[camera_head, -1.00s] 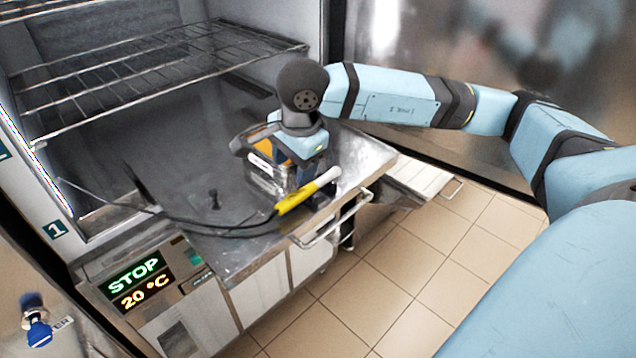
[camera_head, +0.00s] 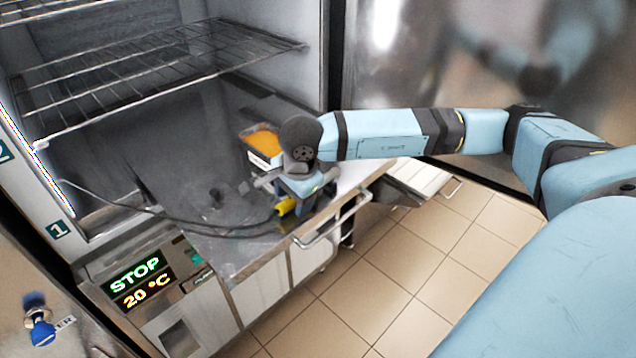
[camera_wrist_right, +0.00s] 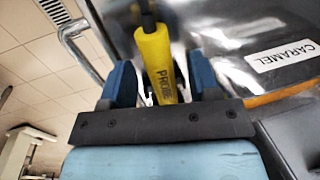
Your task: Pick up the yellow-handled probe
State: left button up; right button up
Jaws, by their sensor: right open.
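The probe's yellow handle (camera_head: 285,208) lies near the front edge of the steel surface, with a black cable running left. My right gripper (camera_head: 296,203) is over it and hides most of the handle. In the right wrist view, the yellow handle (camera_wrist_right: 156,62), marked PROBE, lies between the two blue fingers of my right gripper (camera_wrist_right: 160,80). The fingers are open on either side of it; whether either touches it is unclear. My left gripper is not in view.
A metal pan with orange contents (camera_head: 264,142) stands just behind my right gripper; its CARAMEL label (camera_wrist_right: 283,55) shows in the wrist view. A wire shelf (camera_head: 150,75) is above on the left. A bar handle (camera_head: 333,220) runs along the front edge.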

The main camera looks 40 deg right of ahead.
grip_shut()
jog(key=shift+r, duration=0.1)
